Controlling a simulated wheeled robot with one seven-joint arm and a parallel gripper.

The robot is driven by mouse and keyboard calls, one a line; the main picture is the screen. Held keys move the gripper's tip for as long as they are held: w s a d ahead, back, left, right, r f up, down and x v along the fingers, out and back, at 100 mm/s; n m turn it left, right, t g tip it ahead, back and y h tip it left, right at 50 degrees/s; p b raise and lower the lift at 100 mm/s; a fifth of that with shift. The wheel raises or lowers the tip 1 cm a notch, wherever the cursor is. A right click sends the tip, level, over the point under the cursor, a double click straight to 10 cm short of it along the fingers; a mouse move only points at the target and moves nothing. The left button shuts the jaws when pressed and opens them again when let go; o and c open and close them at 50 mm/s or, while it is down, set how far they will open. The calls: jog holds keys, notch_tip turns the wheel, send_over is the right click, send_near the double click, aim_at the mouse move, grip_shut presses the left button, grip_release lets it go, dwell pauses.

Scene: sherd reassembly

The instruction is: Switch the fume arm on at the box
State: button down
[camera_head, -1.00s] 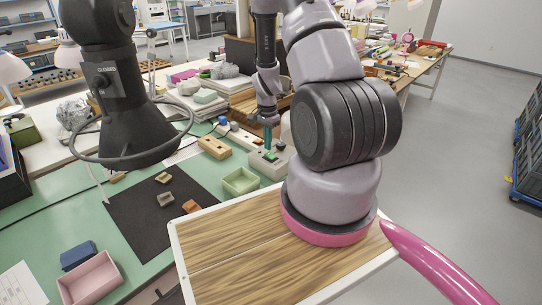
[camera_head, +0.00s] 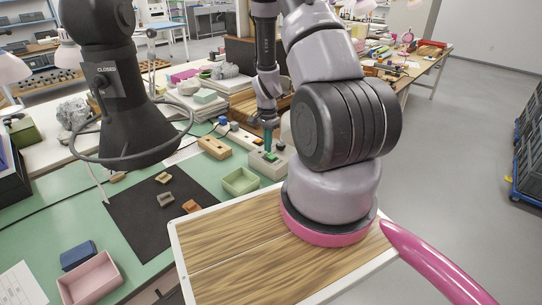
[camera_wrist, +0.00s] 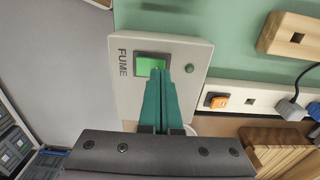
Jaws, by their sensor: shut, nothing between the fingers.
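The switch box (camera_wrist: 192,104), pale grey and lettered FUME, fills the middle of the wrist view. In the head view the box (camera_head: 258,164) stands at the back edge of the green bench. My gripper (camera_wrist: 161,74) is shut and empty, its teal fingertips over the button's right side and partly hiding it. I cannot tell whether they touch it. In the head view my gripper (camera_head: 268,146) points down at the box. The black fume arm hood (camera_head: 130,125) hangs at left, marked CLOSED.
A wooden block (camera_head: 214,147) and a power strip (camera_wrist: 240,98) with an orange switch and a grey plug lie beside the box. A green tray (camera_head: 240,182) stands in front. Sherds lie on the dark mat (camera_head: 150,222). A pink tray (camera_head: 90,278) is at front left.

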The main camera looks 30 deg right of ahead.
jog(key=shift+f, duration=0.55)
jog(key=shift+r, duration=3.5)
